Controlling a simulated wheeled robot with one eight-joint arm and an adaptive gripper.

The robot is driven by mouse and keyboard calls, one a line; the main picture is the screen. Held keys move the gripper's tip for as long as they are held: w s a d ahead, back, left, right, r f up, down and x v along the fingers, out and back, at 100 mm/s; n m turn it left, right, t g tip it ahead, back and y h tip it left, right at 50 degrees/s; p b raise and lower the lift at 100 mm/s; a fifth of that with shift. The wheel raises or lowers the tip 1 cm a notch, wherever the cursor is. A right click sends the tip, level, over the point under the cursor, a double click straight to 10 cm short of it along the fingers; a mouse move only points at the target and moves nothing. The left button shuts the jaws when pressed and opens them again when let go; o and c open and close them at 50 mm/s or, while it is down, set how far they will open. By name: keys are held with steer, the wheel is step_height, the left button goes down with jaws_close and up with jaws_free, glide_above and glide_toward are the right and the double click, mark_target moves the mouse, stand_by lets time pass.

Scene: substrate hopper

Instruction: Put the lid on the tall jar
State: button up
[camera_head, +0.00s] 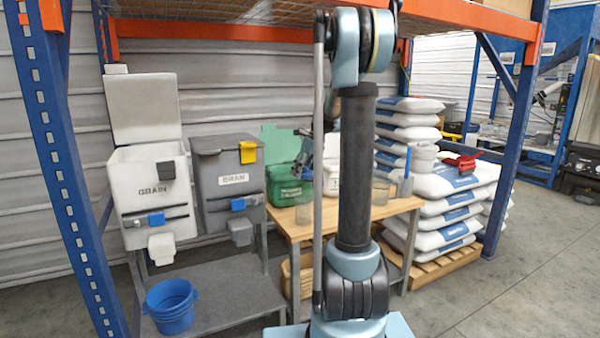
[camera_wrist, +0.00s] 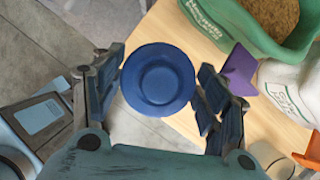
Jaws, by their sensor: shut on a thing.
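My gripper (camera_wrist: 160,82) is shut on a round blue lid (camera_wrist: 158,78), its fingers at the lid's left and right edges in the wrist view. The lid is over the table's edge, with grey floor and wood behind it. In the head view my gripper (camera_head: 304,160) is partly hidden by my arm, near the green bin; the lid cannot be made out there. I cannot tell which is the tall jar.
A green bin (camera_head: 289,186) with grain in it (camera_wrist: 270,14) and a white bin (camera_wrist: 290,88) stand on the table. A purple piece (camera_wrist: 238,70) is close to my right finger. Grain hoppers (camera_head: 152,190) stand left; stacked sacks (camera_head: 440,184) stand right.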

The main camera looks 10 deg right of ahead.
steer(key=shift+f, duration=0.1)
stand_by(0.3)
step_height(320, 180, down, 7)
stand_by(0.9)
steer(key=shift+s, duration=0.2)
stand_by(0.7)
steer(key=shift+f, duration=0.6)
stand_by(1.0)
steer(key=o, duration=0.8)
steer(key=shift+o, duration=0.2)
